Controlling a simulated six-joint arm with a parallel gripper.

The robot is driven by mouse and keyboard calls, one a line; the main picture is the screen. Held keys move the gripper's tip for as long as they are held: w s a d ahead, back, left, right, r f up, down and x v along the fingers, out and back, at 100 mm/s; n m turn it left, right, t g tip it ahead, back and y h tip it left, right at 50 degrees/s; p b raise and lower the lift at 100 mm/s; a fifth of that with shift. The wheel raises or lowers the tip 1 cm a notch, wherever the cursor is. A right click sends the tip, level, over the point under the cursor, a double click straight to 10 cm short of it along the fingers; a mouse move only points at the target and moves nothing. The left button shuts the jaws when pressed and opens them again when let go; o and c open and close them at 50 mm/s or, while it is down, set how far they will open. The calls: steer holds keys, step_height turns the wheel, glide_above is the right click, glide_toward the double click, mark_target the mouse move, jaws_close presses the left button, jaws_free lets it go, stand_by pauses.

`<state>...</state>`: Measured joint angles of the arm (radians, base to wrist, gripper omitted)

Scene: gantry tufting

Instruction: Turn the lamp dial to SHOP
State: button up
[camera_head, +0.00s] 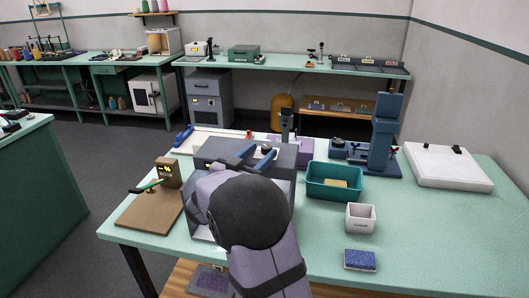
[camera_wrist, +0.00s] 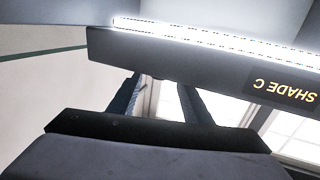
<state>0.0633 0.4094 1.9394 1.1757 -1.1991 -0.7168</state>
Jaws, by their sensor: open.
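A dark grey box-shaped cabinet (camera_head: 231,149) stands on the green bench, mostly behind my arm in the head view. In the wrist view its dark front panel (camera_wrist: 225,70) carries upside-down lettering reading "SHADE C", cut off at the edge, beside a bright lamp strip (camera_wrist: 210,38). My gripper (camera_head: 262,152) is open at the cabinet's top, its two blue fingers apart. In the wrist view the fingers (camera_wrist: 160,82) point at the panel's edge, with a gap between them. I cannot clearly make out the dial or its SHOP mark; the panel edge and fingers may hide it.
A teal bin (camera_head: 332,192), a white cup (camera_head: 360,219) and a blue sponge-like block (camera_head: 360,260) stand right of my arm. A blue press-like stand (camera_head: 386,135) is behind them. A brown board (camera_head: 146,212) lies left. The bench's right front is clear.

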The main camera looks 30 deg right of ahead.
steer(key=shift+b+v, duration=0.35)
steer(key=shift+v, duration=1.35)
